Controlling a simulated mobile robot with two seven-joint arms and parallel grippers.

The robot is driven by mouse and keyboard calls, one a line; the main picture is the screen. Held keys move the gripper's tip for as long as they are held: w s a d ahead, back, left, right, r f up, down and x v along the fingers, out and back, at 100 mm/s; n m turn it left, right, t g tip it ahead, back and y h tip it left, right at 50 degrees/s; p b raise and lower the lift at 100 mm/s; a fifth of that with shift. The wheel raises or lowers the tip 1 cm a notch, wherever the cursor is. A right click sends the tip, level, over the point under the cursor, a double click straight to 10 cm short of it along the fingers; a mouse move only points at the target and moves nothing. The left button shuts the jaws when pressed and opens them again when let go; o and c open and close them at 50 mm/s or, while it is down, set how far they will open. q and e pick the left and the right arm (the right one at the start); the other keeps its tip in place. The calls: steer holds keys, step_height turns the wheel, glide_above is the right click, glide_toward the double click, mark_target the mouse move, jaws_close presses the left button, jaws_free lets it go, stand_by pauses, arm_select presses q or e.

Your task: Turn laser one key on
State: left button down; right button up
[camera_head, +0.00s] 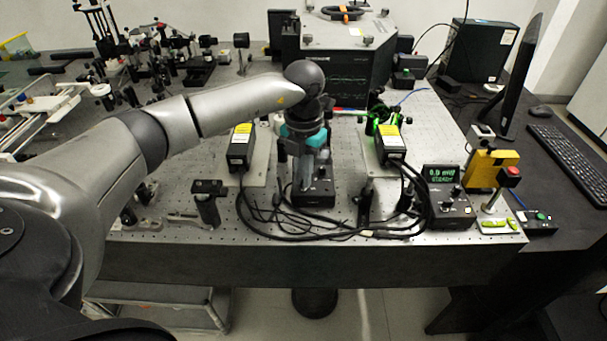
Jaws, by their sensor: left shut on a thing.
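My left arm reaches in from the left, and my left gripper (305,183) points down over the black controller box (318,198) in the middle front of the bench. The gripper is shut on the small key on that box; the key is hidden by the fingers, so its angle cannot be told. A black laser head with a yellow label (239,150) stands behind and left of the gripper. A second laser head (388,150) stands to the right, with green light at its back end. My right gripper is not in view.
A second control box (452,210) with a lit green display stands at the right. Black cables (340,232) loop along the bench's front edge. A post mount (207,205) stands left of the gripper.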

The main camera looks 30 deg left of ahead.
arm_select(q)
steer(key=m, duration=0.6)
steer(key=shift+b, duration=0.4)
steer(key=m+b, duration=0.1)
steer(key=m, duration=0.5)
steer(key=shift+w+r, duration=0.1)
steer(key=c, duration=1)
jaws_free()
step_height(320, 180, up, 15)
steer(key=shift+r+p, duration=0.1)
steer(key=shift+p, duration=0.6)
